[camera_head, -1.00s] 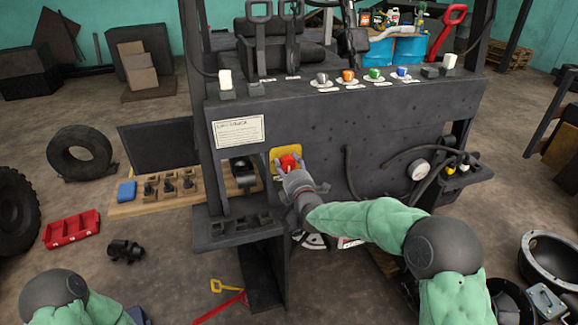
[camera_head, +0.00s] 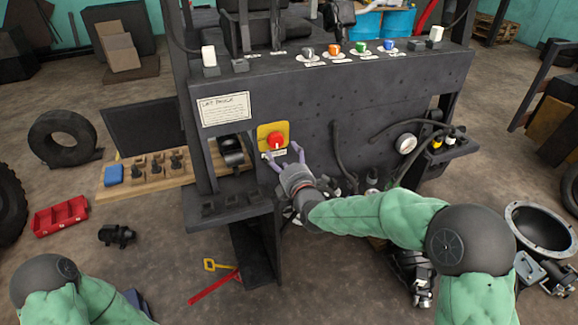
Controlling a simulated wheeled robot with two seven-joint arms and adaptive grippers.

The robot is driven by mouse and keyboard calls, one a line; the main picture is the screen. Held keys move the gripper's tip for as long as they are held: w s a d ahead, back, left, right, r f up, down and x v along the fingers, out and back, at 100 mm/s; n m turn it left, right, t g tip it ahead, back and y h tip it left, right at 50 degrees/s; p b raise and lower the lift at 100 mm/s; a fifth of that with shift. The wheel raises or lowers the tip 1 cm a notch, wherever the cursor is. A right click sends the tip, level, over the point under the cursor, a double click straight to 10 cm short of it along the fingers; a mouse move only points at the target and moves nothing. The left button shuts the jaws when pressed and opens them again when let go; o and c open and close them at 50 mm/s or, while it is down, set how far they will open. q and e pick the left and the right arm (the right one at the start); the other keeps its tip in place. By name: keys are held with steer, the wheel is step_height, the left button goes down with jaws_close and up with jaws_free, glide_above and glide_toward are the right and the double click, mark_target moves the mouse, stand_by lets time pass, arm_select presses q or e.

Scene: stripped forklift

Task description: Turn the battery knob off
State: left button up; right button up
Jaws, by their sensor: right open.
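The battery knob (camera_head: 275,140) is a red round knob with a pale mark, on a yellow plate (camera_head: 263,132) on the dark front panel of the forklift (camera_head: 355,110). My right gripper (camera_head: 284,159) is open just below and slightly right of the knob. Its two purple-grey fingers are spread, and nothing is seen between them. The fingertips look apart from the knob, though the exact depth gap is hard to tell. Only my left arm shows at the bottom left; its gripper is out of view.
A paper label (camera_head: 224,109) is left of the plate. Black hoses and a white gauge (camera_head: 405,143) are to the right. Coloured knobs (camera_head: 334,49) line the panel top. A wooden board with small parts (camera_head: 140,180) lies at left.

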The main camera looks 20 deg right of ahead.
steer(key=shift+s, duration=2.2)
